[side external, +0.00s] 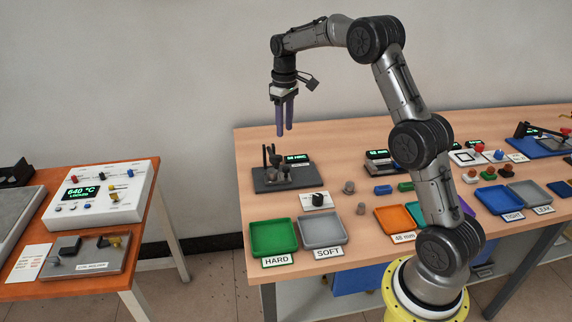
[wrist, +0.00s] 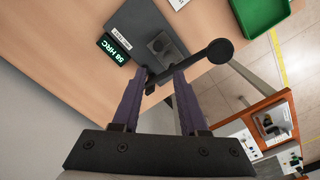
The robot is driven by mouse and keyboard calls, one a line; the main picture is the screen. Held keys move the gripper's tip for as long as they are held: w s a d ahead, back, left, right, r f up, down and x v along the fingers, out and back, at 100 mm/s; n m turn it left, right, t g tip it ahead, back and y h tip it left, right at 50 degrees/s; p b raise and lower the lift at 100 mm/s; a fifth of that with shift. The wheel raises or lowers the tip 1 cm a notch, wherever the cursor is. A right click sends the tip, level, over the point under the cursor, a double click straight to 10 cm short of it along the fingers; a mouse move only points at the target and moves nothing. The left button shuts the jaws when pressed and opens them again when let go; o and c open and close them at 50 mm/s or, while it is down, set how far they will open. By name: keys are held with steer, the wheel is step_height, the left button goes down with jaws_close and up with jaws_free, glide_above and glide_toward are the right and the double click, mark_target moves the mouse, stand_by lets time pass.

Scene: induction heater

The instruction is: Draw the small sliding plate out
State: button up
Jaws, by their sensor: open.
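I cannot tell for certain which part is the small sliding plate. On the left orange table, a grey base labelled as a coil holder (side external: 98,268) carries a dark flat square block (side external: 66,245), a brass-coloured piece and a small grey knob. Behind it stands a white control box (side external: 100,192) whose display reads 640 °C and LOCKED. My gripper (side external: 284,132) hangs fingers down, open and empty, high above the wooden table's hardness tester (side external: 288,178). In the wrist view my open fingers (wrist: 160,74) show over the tester (wrist: 150,32), and the orange table is small at lower right.
A green tray (side external: 273,254) and a grey tray (side external: 322,245) stand on the wooden table's front edge. Several coloured parts and trays lie to the right. A floor gap separates the two tables. A grey slab (side external: 18,212) lies at the far left.

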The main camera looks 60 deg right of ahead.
mark_target(287, 167)
steer(key=f, duration=1.4)
steer(key=shift+s+d, duration=0.15)
steer(key=shift+d, duration=0.05)
steer(key=shift+c, duration=0.2)
jaws_close()
steer(key=shift+d, duration=0.1)
stand_by(0.7)
